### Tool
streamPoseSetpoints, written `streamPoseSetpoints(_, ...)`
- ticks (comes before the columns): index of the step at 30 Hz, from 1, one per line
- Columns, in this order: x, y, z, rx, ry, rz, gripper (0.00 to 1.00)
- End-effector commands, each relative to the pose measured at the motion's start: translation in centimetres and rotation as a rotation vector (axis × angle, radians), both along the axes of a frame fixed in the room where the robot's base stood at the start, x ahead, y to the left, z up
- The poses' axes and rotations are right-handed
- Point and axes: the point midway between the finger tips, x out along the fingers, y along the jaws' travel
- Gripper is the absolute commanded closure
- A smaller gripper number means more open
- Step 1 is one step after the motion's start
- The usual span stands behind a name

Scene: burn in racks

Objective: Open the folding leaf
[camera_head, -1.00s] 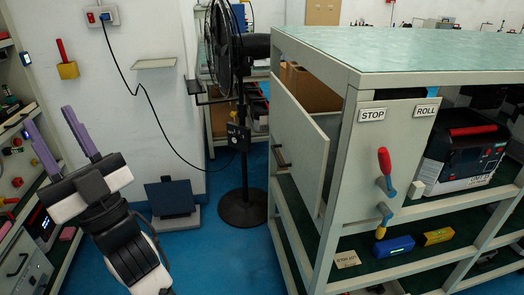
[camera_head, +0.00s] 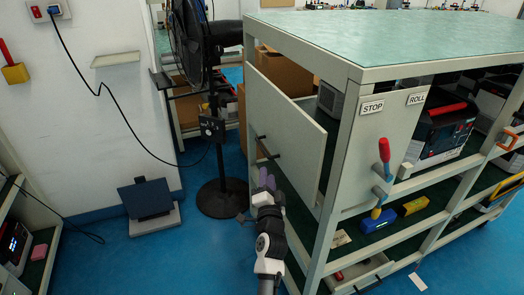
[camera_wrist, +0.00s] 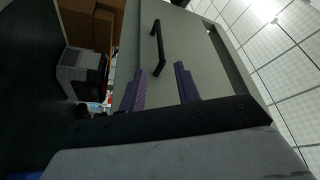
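The folding leaf (camera_head: 290,125) is a pale grey panel on the left side of the green-topped rack. Its near edge stands apart from the rack post, with a gap above its top edge. A black bar handle (camera_head: 267,147) is on its outer face. My gripper (camera_head: 264,180) is just below the handle in the head view, with purple fingers pointing up towards it. In the wrist view the fingers (camera_wrist: 160,85) are spread and empty, and the handle (camera_wrist: 158,47) lies beyond their tips, apart from them. The leaf (camera_wrist: 205,55) fills the middle there.
A black pedestal fan (camera_head: 212,130) stands close to the left of the leaf. A floor scale (camera_head: 147,200) sits by the wall. Boxes and a grey device (camera_wrist: 82,68) show behind the leaf. A lower drawer (camera_head: 362,272) is partly out. Blue floor is free at front left.

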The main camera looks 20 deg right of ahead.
Motion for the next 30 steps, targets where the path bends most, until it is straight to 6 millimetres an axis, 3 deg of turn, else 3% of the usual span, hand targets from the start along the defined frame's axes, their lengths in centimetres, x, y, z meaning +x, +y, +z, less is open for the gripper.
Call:
streamPoseSetpoints(9,6.1,-1.8,1.7,-0.002,-0.002,0.001,0.67)
streamPoseSetpoints(15,8.8,-2.7,2.2,-0.003,-0.002,0.001,0.67)
streamPoseSetpoints(21,10.0,-3.0,2.4,-0.004,-0.001,0.001,0.67)
streamPoseSetpoints(30,10.1,-3.0,2.4,-0.003,-0.002,0.001,0.69)
